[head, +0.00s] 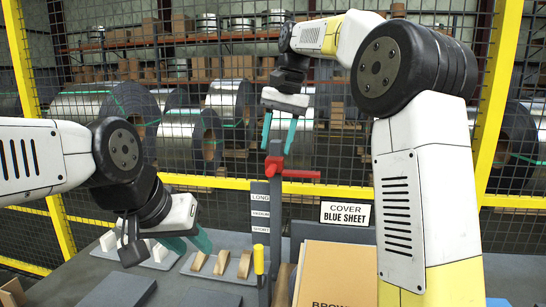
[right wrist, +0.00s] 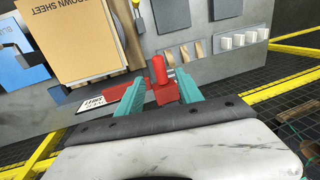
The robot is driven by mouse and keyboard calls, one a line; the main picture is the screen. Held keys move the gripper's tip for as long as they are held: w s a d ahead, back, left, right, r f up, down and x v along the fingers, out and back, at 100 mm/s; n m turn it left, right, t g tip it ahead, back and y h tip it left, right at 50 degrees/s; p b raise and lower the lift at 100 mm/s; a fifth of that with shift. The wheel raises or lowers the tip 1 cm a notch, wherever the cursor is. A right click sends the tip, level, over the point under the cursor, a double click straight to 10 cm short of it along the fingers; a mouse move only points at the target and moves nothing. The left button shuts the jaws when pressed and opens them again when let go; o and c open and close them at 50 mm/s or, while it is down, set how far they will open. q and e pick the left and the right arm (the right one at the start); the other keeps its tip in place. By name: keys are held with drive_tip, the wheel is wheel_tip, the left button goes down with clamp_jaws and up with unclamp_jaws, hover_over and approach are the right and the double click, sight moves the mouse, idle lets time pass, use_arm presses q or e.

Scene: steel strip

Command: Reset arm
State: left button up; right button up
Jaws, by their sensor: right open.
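My right gripper (head: 278,147) is open and points down, its two teal fingers apart, at the top of an upright red handle (head: 275,163). In the right wrist view, the red handle (right wrist: 158,70) shows between the spread fingers of the right gripper (right wrist: 160,88), with gaps beside it; I see no grip on it. A red bar (head: 300,174) sticks out to the right of the handle. My left gripper (head: 190,246) is low at the left, over the grey table, with its teal fingers apart and nothing visible between them.
The grey table (right wrist: 203,82) holds a brown sheet (head: 335,272), wooden pieces (head: 221,262), white blocks (right wrist: 240,39) and a yellow handle (head: 259,260). A post (head: 260,213) carries length labels. A sign (head: 345,213) reads "COVER BLUE SHEET". A yellow-framed mesh fence (head: 220,183) stands behind.

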drive_tip(key=shift+d+r, duration=0.2)
drive_tip(key=shift+r, duration=0.85)
drive_tip(key=s+d+f+n+t, duration=0.1)
drive_tip(key=s+d+f+t, duration=0.15)
drive_tip(key=s+d, duration=0.65)
drive_tip(key=s+d+f+n+t, duration=0.1)
drive_tip(key=s+d+f+t, duration=0.2)
drive_tip(key=s+f, duration=0.9)
drive_tip(key=s, duration=0.3)
drive_tip(key=shift+s+f+n, duration=0.2)
drive_tip(key=shift+f+n, duration=0.1)
drive_tip(key=shift+n, duration=0.1)
drive_tip(key=shift+c, duration=0.7)
drive_tip(key=shift+a, duration=0.1)
